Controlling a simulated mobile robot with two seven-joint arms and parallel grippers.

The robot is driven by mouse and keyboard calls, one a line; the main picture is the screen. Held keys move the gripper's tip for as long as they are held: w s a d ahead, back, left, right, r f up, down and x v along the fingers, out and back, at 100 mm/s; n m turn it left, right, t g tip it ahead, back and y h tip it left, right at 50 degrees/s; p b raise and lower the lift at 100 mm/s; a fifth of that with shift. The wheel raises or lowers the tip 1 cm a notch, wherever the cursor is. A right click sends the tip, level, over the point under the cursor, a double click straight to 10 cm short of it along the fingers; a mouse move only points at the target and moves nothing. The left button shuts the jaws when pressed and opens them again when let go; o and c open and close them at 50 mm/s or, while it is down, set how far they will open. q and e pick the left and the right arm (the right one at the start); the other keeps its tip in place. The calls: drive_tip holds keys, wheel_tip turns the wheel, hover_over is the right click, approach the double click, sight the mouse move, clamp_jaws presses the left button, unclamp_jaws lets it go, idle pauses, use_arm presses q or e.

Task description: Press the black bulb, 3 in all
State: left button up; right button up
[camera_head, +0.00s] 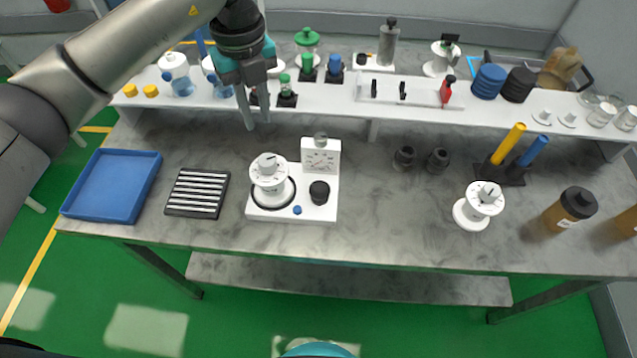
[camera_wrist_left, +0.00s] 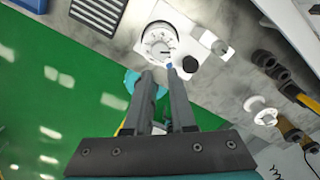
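The black bulb (camera_head: 319,192) stands on the front right of a white device base (camera_head: 300,213) on the grey worktop. It also shows in the left wrist view (camera_wrist_left: 190,64), just right of the fingertips in the picture. The base also carries a white dial drum (camera_head: 268,172), a small blue button (camera_head: 297,210) and an upright gauge (camera_head: 320,158). My left gripper (camera_head: 255,125) is open and empty, raised above the bench behind and left of the bulb in the head view. It also shows in the left wrist view (camera_wrist_left: 160,75), apart from the bulb. My right gripper is not in view.
A blue tray (camera_head: 112,187) and a black slatted block (camera_head: 197,193) lie left of the device. A white shelf (camera_head: 330,102) with several bottles and jars runs behind. A white spool-shaped dial (camera_head: 479,205) stands to the right. The worktop between is clear.

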use_arm(q)
clamp_jaws()
idle(1.1)
